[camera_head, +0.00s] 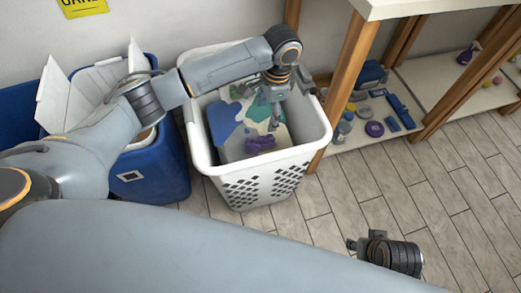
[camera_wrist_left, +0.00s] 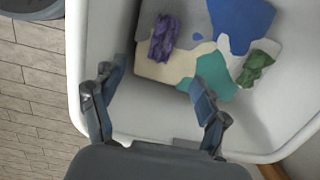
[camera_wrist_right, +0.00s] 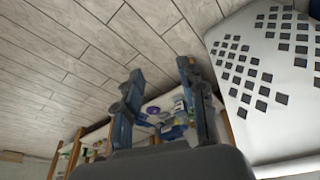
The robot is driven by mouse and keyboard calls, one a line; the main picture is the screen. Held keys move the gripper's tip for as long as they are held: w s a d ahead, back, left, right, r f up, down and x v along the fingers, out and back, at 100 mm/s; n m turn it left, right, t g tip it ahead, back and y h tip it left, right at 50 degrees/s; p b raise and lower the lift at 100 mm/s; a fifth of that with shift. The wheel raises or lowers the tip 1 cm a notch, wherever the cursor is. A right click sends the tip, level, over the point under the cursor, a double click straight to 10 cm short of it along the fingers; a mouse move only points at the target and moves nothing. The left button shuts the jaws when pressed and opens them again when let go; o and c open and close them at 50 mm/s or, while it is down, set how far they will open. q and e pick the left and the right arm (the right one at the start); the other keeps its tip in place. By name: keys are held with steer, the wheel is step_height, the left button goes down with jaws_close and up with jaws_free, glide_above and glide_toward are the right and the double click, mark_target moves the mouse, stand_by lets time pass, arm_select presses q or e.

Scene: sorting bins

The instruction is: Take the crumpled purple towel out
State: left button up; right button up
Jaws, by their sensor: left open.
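The crumpled purple towel (camera_head: 261,143) lies inside the white laundry basket (camera_head: 317,146), on the patterned cloth at its bottom. In the left wrist view the towel (camera_wrist_left: 164,38) lies beyond the fingertips, toward the top. My left gripper (camera_head: 273,122) is open and empty, pointing down into the basket. In the left wrist view its two fingers (camera_wrist_left: 160,82) are spread apart, with the towel not between them. My right gripper (camera_wrist_right: 157,80) is open and empty in its wrist view, outside the basket; in the head view part of that arm shows low on the right.
A crumpled green cloth (camera_wrist_left: 258,68) also lies in the basket. A blue bin (camera_head: 160,172) with white flaps stands left of the basket. A wooden shelf (camera_head: 345,80) with several small items stands close on the right. The floor (camera_head: 400,175) in front is clear.

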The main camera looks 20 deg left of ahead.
arm_select(q)
steer(key=b, duration=0.2)
glide_toward(261, 139)
arm_select(e)
steer(key=v, duration=0.5)
arm_select(q)
steer(key=f, duration=0.2)
steer(key=s+f+b, duration=0.1)
steer(key=f, duration=0.2)
steer(key=shift+s+f, duration=0.1)
steer(key=shift+f, duration=0.15)
steer(key=shift+f+b, duration=0.1)
steer(key=shift+b, duration=0.25)
steer(key=f, duration=0.1)
steer(key=f+b, duration=0.1)
steer(key=f, duration=0.1)
steer(key=f+b, duration=0.1)
steer(key=shift+w+a+f, duration=0.2)
steer(key=shift+a+f, duration=0.15)
steer(key=shift+a, duration=0.05)
steer(key=shift+f, duration=0.15)
arm_select(e)
steer(key=w+a+r+t+y, duration=0.1)
steer(key=w+a+r+t, duration=0.1)
steer(key=w+t, duration=0.4)
steer(key=w+a, duration=0.1)
steer(key=w, duration=0.3)
steer(key=shift+r, duration=0.35)
